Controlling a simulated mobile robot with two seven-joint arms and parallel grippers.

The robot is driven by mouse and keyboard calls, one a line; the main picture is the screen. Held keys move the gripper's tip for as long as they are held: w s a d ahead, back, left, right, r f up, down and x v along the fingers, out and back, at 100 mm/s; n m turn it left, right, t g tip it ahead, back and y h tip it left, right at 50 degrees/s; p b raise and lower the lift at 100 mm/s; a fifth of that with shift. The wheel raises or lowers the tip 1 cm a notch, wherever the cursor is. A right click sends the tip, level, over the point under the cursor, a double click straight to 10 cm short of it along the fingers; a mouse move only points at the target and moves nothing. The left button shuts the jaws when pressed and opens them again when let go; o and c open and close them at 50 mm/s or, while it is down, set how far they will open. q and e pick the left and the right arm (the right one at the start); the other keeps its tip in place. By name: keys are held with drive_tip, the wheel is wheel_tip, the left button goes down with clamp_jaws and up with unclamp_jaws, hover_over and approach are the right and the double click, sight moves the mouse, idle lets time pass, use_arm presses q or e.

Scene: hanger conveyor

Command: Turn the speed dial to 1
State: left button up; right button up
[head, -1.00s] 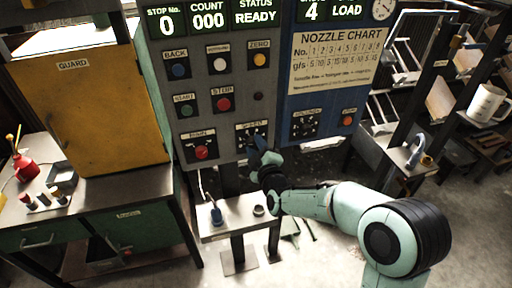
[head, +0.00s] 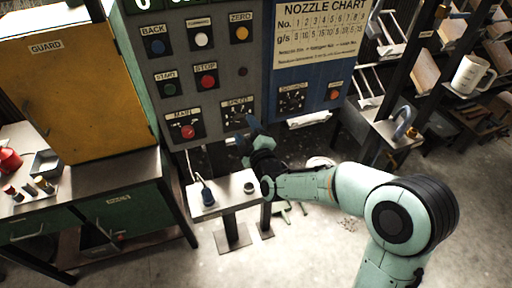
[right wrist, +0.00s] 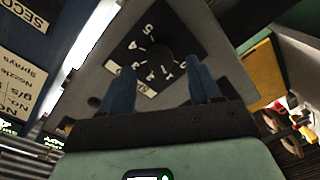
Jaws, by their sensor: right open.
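The speed dial (head: 238,116) is a dark knob on a black plate at the lower right of the grey panel. In the right wrist view the dial knob (right wrist: 160,60) shows with white numbers around it; I cannot read its setting. My right gripper (head: 247,136) is just below and in front of the dial. In the right wrist view my right gripper (right wrist: 161,86) is open, with a blue finger on each side below the knob and nothing between them. Whether a finger touches the plate is unclear. My left gripper is out of view.
A red main knob (head: 187,131) sits left of the dial. The blue panel with another black dial (head: 291,98) is to its right. A small stand with a blue-handled lever (head: 207,196) is below. A white mug (head: 468,74) stands at the right.

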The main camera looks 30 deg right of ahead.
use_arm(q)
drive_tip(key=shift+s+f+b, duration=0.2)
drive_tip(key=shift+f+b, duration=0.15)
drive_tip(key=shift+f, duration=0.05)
use_arm(e)
drive_tip(key=s+a, duration=0.2)
drive_tip(key=s, duration=0.8)
drive_tip(key=shift+r, duration=0.2)
